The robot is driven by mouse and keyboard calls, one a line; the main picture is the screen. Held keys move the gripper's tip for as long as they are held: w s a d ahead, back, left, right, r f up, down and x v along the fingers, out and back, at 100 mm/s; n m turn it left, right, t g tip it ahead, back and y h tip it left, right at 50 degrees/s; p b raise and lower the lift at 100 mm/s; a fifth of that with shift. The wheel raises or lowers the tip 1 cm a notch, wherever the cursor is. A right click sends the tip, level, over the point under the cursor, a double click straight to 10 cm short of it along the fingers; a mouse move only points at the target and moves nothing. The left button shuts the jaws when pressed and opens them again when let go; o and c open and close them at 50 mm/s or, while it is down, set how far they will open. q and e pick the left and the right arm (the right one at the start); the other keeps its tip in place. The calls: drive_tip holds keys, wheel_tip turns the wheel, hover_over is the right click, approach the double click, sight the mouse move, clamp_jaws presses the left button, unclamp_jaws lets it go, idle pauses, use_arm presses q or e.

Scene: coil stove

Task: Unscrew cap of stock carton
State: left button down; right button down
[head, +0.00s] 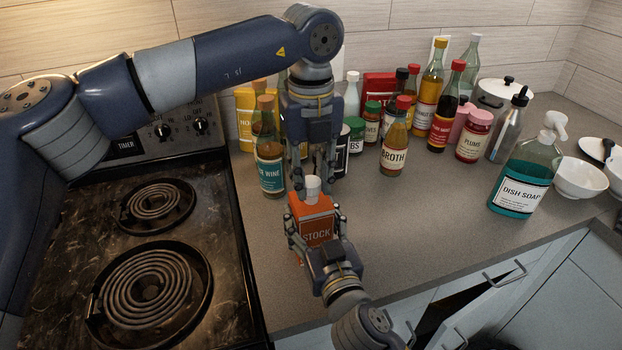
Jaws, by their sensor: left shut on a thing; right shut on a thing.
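The orange stock carton (315,226) stands upright on the counter just right of the stove. Its white cap (313,188) is on top. My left gripper (314,184) points down from above, with its fingers around the cap and shut on it. My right gripper (313,240) comes in from the front, with its fingers on both sides of the carton, shut on it. The lower part of the carton is partly hidden by my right gripper.
Several bottles and jars crowd the counter behind the carton, including a wine bottle (269,160) close by and a broth bottle (396,140). A dish soap bottle (522,180) and white bowls (580,178) stand at the right. The coil stove (215,240) lies left. The counter right of the carton is clear.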

sight(311, 181)
use_arm(q)
drive_tip(key=shift+r, duration=0.1)
drive_tip(key=shift+r, duration=2)
use_arm(e)
drive_tip(key=shift+c, duration=2.3)
unclamp_jaws()
drive_tip(key=shift+s, duration=0.1)
